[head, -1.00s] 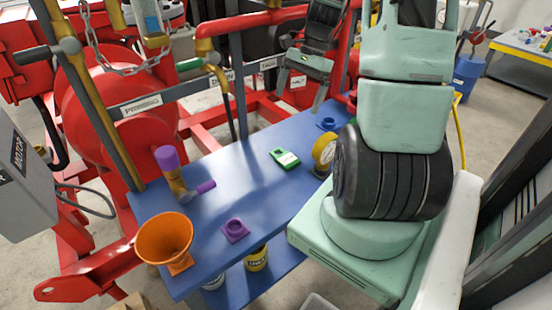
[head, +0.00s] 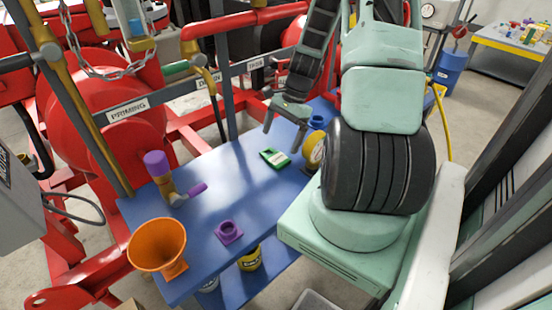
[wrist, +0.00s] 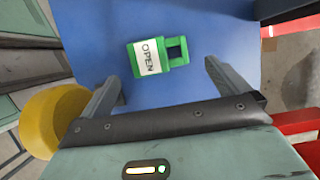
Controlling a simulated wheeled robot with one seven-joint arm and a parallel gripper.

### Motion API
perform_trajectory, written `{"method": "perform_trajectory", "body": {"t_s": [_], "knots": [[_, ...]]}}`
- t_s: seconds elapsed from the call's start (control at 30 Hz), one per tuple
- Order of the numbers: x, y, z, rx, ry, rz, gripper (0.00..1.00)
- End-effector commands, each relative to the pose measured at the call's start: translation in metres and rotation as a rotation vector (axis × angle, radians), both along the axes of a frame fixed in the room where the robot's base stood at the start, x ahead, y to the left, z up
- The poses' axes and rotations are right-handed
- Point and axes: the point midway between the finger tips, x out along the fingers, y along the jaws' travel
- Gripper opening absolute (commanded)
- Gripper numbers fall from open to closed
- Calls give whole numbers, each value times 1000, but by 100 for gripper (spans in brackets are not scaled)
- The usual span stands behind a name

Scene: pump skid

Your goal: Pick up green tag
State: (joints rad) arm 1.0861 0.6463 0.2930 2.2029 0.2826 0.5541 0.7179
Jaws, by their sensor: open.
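The green tag (head: 274,157) lies flat on the blue bench top (head: 228,183). In the wrist view the green tag (wrist: 178,52) shows a white label reading OPEN and a square hole at its right end. My gripper (head: 282,138) is above the bench, over its far part near the tag. In the wrist view my gripper (wrist: 160,82) has its two fingers spread wide with nothing between them. The tag lies beyond the fingertips, between their lines, and is not touched.
A yellow round object (head: 314,151) stands close to the tag and also shows beside my left finger in the wrist view (wrist: 52,118). A blue ring piece (head: 317,122), a purple block (head: 229,232), an orange funnel (head: 157,245) and a purple-capped fitting (head: 165,172) are on the bench. Red pipework (head: 190,120) stands behind.

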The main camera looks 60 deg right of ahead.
Motion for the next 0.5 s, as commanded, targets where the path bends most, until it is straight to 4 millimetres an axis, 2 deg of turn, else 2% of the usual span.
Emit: {"method": "perform_trajectory", "body": {"t_s": [0.3,0.5], "knots": [[1,17,-37,6,2,2,100],[2,21,-46,3,0,0,100]]}}
